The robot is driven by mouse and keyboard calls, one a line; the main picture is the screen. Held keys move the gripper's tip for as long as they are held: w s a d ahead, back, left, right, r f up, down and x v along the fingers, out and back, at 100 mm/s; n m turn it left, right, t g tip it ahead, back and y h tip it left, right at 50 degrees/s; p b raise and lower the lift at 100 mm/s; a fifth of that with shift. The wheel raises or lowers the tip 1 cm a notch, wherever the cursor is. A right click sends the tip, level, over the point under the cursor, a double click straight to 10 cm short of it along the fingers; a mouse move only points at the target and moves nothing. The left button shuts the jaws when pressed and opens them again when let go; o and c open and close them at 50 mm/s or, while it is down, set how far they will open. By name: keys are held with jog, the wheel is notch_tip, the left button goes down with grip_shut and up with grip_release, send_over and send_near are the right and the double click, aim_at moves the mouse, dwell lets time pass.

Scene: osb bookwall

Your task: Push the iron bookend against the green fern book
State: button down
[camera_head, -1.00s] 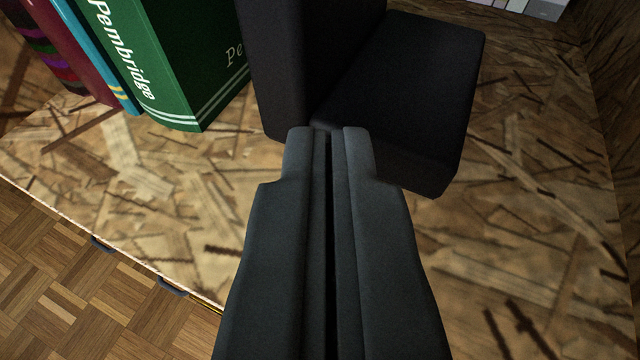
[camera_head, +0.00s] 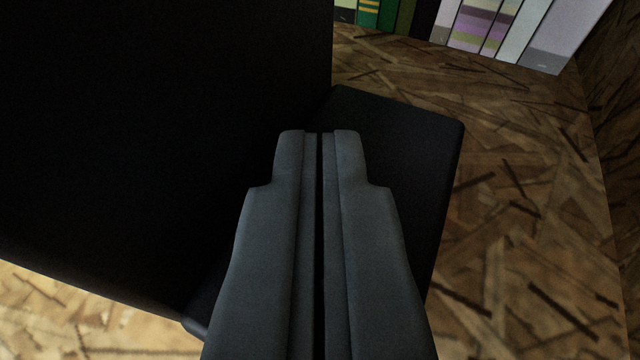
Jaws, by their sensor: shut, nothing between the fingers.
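The black iron bookend (camera_head: 150,120) fills the left of the view with its upright plate. Its flat foot (camera_head: 405,135) extends to the right, under and beyond my gripper. My gripper (camera_head: 320,135) is shut and empty, above the foot and to the right of the upright. I cannot tell whether it touches the upright. The green fern book is not in view now; the upright covers the left side of the view.
The bookend stands on an OSB shelf board (camera_head: 520,220), bare to the right. A row of books (camera_head: 490,30) stands at the back. An OSB side wall (camera_head: 605,110) rises at the right edge.

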jog(key=shift+w+a+f, duration=0.1)
jog(key=shift+w+a, duration=0.1)
jog(key=shift+a, duration=0.4)
jog(key=shift+w+a+f, duration=0.1)
jog(key=shift+w+a, duration=0.1)
jog(key=shift+a, duration=0.4)
jog(key=shift+s+d+r, duration=0.1)
jog(key=shift+s+d, duration=0.05)
jog(key=shift+d, duration=0.2)
jog(key=s+a, duration=0.3)
jog(key=s, duration=0.7)
jog(key=shift+s+a, duration=0.15)
jog(key=shift+s, duration=0.1)
dwell(0.4)
jog(key=s+d+r+t, duration=0.2)
jog(key=s+r, duration=1.6)
jog(key=r, duration=0.4)
jog(key=s+r+m, duration=0.1)
jog(key=s+r, duration=0.4)
jog(key=s, duration=0.7)
jog(key=s+d+r+t, duration=0.1)
jog(key=s+r, duration=0.4)
jog(key=s, duration=0.7)
jog(key=shift+s+d+m+h, duration=0.15)
jog(key=shift+s+m+h, duration=0.25)
